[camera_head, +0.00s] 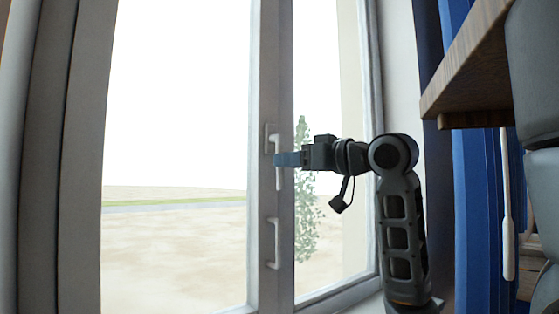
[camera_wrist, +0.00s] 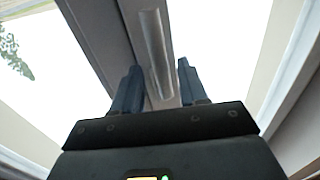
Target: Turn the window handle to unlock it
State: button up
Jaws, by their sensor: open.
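The window handle (camera_head: 277,143) is a white lever on the middle frame post, pointing straight down from its base plate. My gripper (camera_head: 279,160) is at the lever from the right, its blue fingers overlapping it in the head view. In the wrist view the lever (camera_wrist: 154,40) runs between the two spread fingers of my gripper (camera_wrist: 159,67), with a gap on both sides. The gripper is open. Whether a finger touches the lever cannot be told. The fingers hide part of the lever in the head view.
A second white fixed handle (camera_head: 275,244) is lower on the same window post (camera_head: 268,60). Glass panes lie on both sides. At the right are a wooden shelf (camera_head: 465,70) and a blue curtain (camera_head: 473,200). A plant (camera_head: 305,225) shows behind the right pane.

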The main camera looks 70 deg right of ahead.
jog(key=shift+x, duration=1.75)
grip_shut()
